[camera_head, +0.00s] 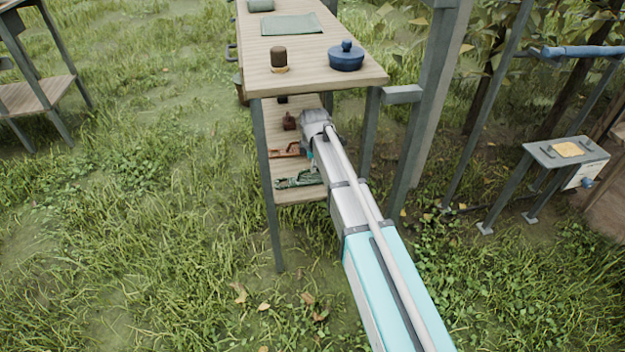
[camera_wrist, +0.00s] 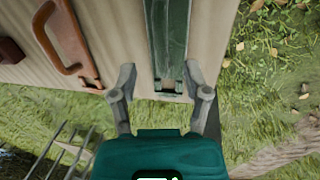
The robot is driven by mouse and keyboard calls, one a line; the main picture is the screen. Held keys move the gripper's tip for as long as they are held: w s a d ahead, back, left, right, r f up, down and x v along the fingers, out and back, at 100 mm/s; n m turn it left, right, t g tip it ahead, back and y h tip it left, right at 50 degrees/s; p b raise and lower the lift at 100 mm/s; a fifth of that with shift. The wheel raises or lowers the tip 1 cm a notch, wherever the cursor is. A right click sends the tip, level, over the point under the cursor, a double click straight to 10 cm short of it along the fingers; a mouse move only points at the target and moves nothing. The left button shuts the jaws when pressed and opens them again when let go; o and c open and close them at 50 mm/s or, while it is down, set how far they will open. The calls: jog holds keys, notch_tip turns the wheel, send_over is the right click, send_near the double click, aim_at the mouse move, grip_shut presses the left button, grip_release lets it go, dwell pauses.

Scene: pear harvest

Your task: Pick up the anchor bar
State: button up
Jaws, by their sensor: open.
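A long dark green metal piece (camera_wrist: 167,40), which I take to be the anchor bar, lies on the lower wooden shelf in the wrist view. Its near end is close to the shelf edge. It also shows on the lower shelf in the head view (camera_head: 297,180). My gripper (camera_wrist: 159,72) is open, with one finger on either side of the green piece's near end. The left finger stands a little apart from it; the right one is closer. I cannot tell whether they touch it or how high they are. My arm partly hides the shelf in the head view.
An orange-red handled tool (camera_wrist: 66,38) lies left of the green piece, near the shelf edge. The tabletop (camera_head: 320,75) above holds a blue lidded pot (camera_head: 346,58), a brown jar (camera_head: 279,58) and a green cloth (camera_head: 291,25). Grey legs flank the shelf.

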aim_at(313, 174)
jog(key=shift+w+a+f+b, duration=0.1)
jog(key=shift+w+f+b, duration=0.1)
jog(key=shift+f+b, duration=0.95)
jog(key=shift+w+a+f+b, duration=0.1)
jog(key=shift+w+f+b, duration=0.05)
jog(key=shift+f+b, duration=0.95)
jog(key=shift+c, duration=0.3)
grip_shut()
